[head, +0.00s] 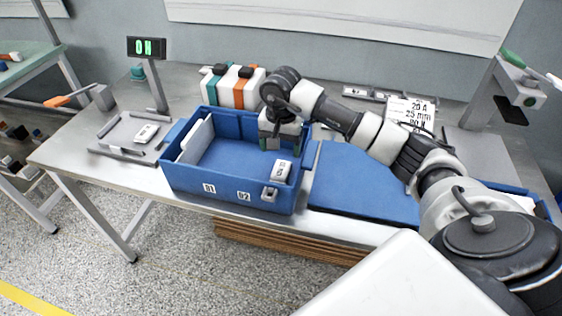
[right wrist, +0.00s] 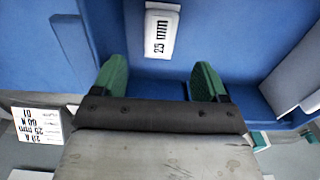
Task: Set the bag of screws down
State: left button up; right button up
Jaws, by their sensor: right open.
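A white packet marked 25 mm, apparently the bag of screws (head: 282,171), lies in the right part of the blue bin (head: 225,185). The packet also shows in the right wrist view (right wrist: 161,30), ahead of the fingertips and apart from them. My right gripper (head: 270,143) is inside the bin, towards its back right. In the right wrist view its green fingers (right wrist: 160,80) are spread with nothing between them. My left gripper is not in view.
A grey tray (head: 112,145) with a white block (head: 147,133) stands left of the bin. A display (head: 147,47) reads ON. A blue mat (head: 365,190) lies to the right, and a printed card (head: 411,110) stands behind.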

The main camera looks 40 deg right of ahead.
jog(key=shift+r, duration=2.05)
